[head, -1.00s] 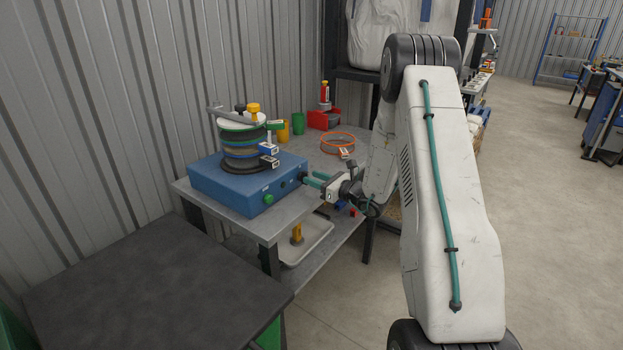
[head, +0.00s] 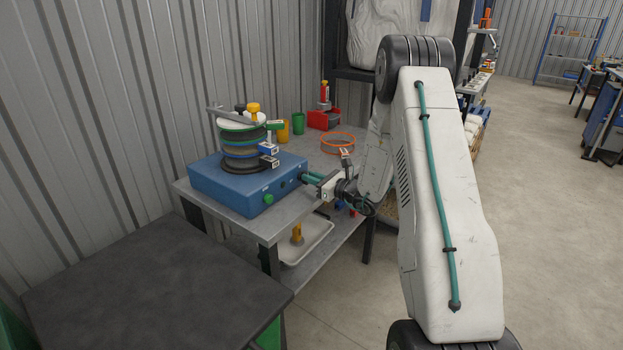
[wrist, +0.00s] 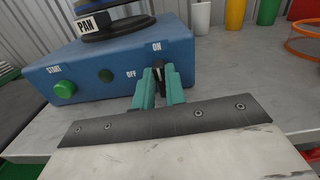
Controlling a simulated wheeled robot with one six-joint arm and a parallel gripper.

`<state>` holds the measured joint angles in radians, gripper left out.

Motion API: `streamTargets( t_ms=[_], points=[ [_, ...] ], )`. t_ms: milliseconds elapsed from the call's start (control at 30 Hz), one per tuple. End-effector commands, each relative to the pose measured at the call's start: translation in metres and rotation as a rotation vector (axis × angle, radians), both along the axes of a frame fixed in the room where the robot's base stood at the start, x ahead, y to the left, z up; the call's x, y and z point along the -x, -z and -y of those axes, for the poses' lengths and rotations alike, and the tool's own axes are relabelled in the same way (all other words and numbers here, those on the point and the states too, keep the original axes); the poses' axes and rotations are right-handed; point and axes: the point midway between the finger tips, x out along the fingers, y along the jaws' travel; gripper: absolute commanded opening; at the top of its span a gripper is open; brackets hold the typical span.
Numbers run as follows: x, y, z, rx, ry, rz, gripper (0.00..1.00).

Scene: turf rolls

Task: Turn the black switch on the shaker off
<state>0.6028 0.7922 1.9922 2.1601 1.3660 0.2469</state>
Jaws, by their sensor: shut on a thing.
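The shaker is a blue box (head: 232,187) on the grey table, with a stack of sieves (head: 240,145) on top. The black switch (wrist: 158,70) stands between my teal fingers, just right of OFF and below ON. My gripper (wrist: 159,78) is shut on the switch; the fingers hide part of it. In the head view my gripper (head: 308,178) is at the right end of the panel, and the switch is hidden there.
On the table (head: 285,219) behind the shaker are a yellow cup (head: 283,131), a green cup (head: 299,123), a red bin (head: 324,120) and an orange-rimmed sieve (head: 338,143). A dark table (head: 150,285) stands at the front left. A tray (head: 305,242) lies on the lower shelf.

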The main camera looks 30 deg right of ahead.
Motion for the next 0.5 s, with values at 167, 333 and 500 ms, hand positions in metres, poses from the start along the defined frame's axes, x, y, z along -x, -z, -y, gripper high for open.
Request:
streamTargets(
  t_ms=[167, 333, 500],
  points=[
    [0.0007, 0.0004, -0.0013, 0.091, 0.000, 0.033, 0.00],
    [0.0013, 0.0009, -0.0030, 0.226, -0.001, 0.082, 0.00],
    [0.0019, 0.0016, -0.0048, 0.377, -0.001, 0.137, 0.00]
  ],
)
